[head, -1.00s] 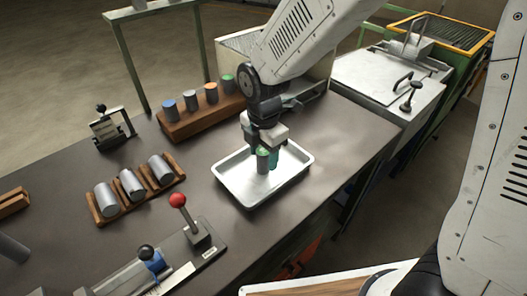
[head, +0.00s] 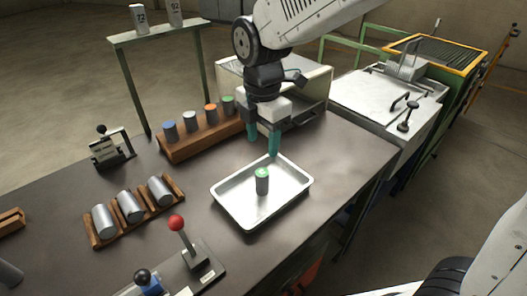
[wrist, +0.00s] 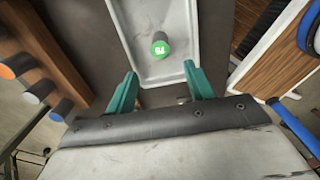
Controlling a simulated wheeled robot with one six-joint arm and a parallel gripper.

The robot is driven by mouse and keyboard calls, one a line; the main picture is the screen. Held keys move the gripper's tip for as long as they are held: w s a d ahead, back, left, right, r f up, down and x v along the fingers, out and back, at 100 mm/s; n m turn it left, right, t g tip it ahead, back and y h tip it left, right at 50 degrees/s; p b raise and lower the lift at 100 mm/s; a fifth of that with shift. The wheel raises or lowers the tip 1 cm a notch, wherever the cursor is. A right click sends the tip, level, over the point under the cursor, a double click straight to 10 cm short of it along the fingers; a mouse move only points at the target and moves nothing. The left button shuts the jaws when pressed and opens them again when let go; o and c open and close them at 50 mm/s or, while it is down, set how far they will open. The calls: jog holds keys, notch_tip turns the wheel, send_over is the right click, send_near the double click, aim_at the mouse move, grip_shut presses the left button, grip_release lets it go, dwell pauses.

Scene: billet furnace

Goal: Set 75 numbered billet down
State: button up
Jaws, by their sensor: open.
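The 75 numbered billet (head: 262,181) is a short grey cylinder with a green top. It stands upright in the white metal tray (head: 226,203), near its middle. In the wrist view the billet's green top (wrist: 160,49) shows a white number that looks like 75, and the tray (wrist: 183,74) surrounds it. My gripper (head: 263,147) is open and empty, with green fingers, above the back edge of the tray and apart from the billet. Its two fingers (wrist: 161,84) also show in the wrist view, short of the billet.
A wooden block (head: 195,144) holds several colour-topped billets behind the tray. A wooden rack (head: 121,236) with grey cylinders lies at left. A red-knobbed lever (head: 176,223) stands in front. Free tabletop lies right of the tray.

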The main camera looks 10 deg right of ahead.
jog(key=s+d+r+m, duration=0.3)
jog(key=s+d+m, duration=0.1)
jog(key=d+m, duration=0.15)
jog(key=s+d+r+m, duration=0.3)
jog(key=d+m, duration=0.2)
jog(key=d, duration=0.2)
jog(key=s+d+m+t, duration=0.1)
jog(key=s+d+m, duration=0.7)
jog(key=s+m, duration=0.4)
jog(key=shift+s+d+m, duration=0.15)
jog(key=shift+s+m, duration=0.25)
jog(key=shift+m, duration=0.75)
jog(key=shift+r, duration=0.1)
